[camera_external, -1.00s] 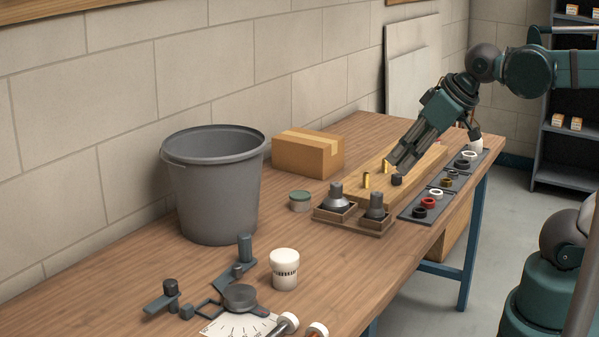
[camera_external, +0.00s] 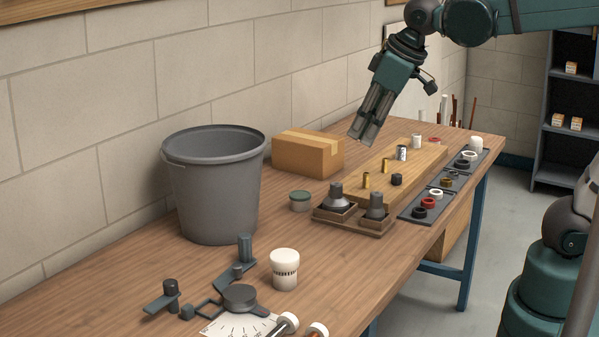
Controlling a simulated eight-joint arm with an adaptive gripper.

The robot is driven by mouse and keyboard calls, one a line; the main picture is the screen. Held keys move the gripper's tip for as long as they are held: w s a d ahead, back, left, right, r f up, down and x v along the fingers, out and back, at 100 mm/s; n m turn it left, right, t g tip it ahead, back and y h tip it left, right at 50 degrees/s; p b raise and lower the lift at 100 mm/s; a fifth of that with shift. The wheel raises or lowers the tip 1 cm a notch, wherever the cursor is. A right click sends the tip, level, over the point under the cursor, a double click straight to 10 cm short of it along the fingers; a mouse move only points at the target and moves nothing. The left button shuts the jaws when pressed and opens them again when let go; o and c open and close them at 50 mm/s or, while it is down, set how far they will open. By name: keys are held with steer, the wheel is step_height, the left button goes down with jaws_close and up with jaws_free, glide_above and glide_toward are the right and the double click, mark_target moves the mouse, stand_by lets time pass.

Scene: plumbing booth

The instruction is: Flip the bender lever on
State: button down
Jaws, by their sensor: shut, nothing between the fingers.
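The bender (camera_external: 239,297) sits at the near end of the wooden bench, a dark grey tool with a round head and several arms. A flat arm with an upright peg, which looks like its lever (camera_external: 236,272), extends toward the back right. A white dial sheet (camera_external: 238,326) lies under the head. My gripper (camera_external: 362,137) is shut and empty, pointing down and left, in the air above the far half of the bench. It is well apart from the bender. Which part is the lever's handle is hard to tell.
A grey bucket (camera_external: 213,190) stands against the wall, between the bender and a cardboard box (camera_external: 307,153). A white jar (camera_external: 284,270) stands close to the bender's right. A wooden board (camera_external: 414,160) with fittings and a grey parts tray (camera_external: 437,196) fill the far right.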

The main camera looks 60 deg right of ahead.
steer(key=w+a+n+g+h+p, duration=0.1)
steer(key=w+a+n+g+p, duration=0.2)
steer(key=w+a, duration=0.65)
steer(key=w+a+n+g+p, duration=0.2)
steer(key=w+a+p, duration=0.35)
steer(key=w, duration=0.75)
steer(key=w+a+f+n+g+h+p, duration=0.1)
steer(key=w+a+f+n+g+p, duration=0.15)
steer(key=w+a+f, duration=0.6)
step_height(320, 180, down, 8)
steer(key=s+a, duration=0.1)
steer(key=shift+a+r+t, duration=0.25)
steer(key=shift+t, duration=0.1)
steer(key=shift+s, duration=0.1)
stand_by(0.4)
steer(key=x, duration=0.9)
steer(key=shift+d+f, duration=0.1)
steer(key=shift+f, duration=0.1)
steer(key=shift+s+d+f, duration=0.15)
steer(key=shift+d+f, duration=0.05)
steer(key=shift+f, duration=0.1)
steer(key=shift+s+d, duration=1.15)
steer(key=shift+d, duration=0.3)
